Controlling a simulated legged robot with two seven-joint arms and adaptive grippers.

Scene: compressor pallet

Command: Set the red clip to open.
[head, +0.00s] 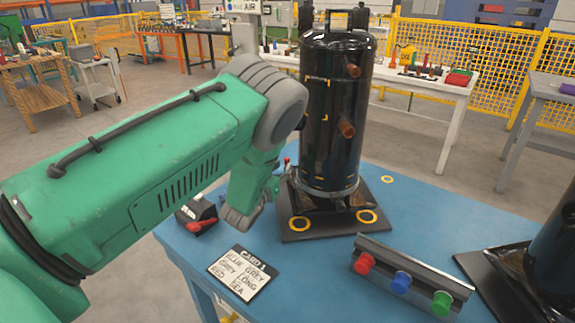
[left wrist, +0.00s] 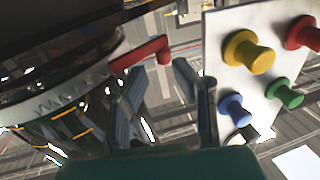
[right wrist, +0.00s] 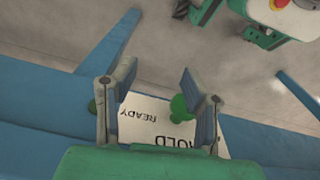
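The red clip (left wrist: 140,53) shows in the left wrist view as a small red lever with a bent end, beside the base of the black compressor (head: 335,110). In the head view a small red tip (head: 287,161) shows at the compressor's left side, partly behind my arm. My left gripper (left wrist: 158,75) is open. Its fingertips are close to the clip, with the clip's bent end lying across the gap; I cannot tell whether they touch. My right gripper (right wrist: 158,85) is open and empty, over a white card (right wrist: 160,125) reading READY and HOLD. It is not in the head view.
On the blue table (head: 330,285) are a cable card (head: 243,272), a rail (head: 410,278) with red, blue and green knobs, and a dark red-and-black item (head: 197,216). A second black compressor (head: 550,250) stands at right. The left wrist view shows a white panel (left wrist: 225,75) with colored knobs.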

